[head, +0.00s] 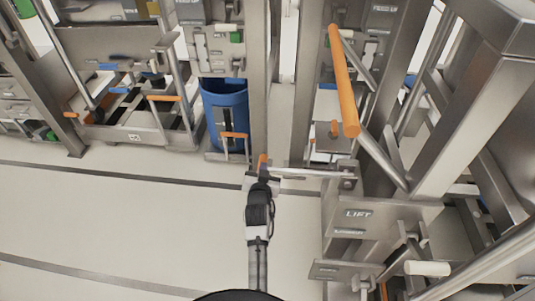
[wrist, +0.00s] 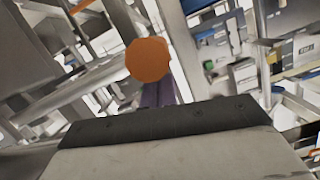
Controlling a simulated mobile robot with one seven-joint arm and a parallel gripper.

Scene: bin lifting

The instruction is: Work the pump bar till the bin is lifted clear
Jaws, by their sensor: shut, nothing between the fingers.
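The pump bar (head: 310,172) is a thin metal rod reaching left from the unit marked LIFT (head: 358,213). It lies nearly level, and its orange end (head: 263,160) is at my gripper. My gripper (head: 260,178) is shut with nothing held, just in front of that end. In the wrist view an orange round end (wrist: 148,58) stands just beyond my gripper (wrist: 165,108); whether they touch I cannot tell. The blue bin (head: 228,105) stands upright behind, in a metal frame. Its base is partly hidden by an orange-topped bracket, so its height off the floor is unclear.
A thick orange handle (head: 344,85) on a metal rod slants across the upper right. Metal posts and beams (head: 470,110) crowd the right side. Another frame with orange grips (head: 150,120) stands at the left. The pale floor (head: 120,215) at the left front is clear.

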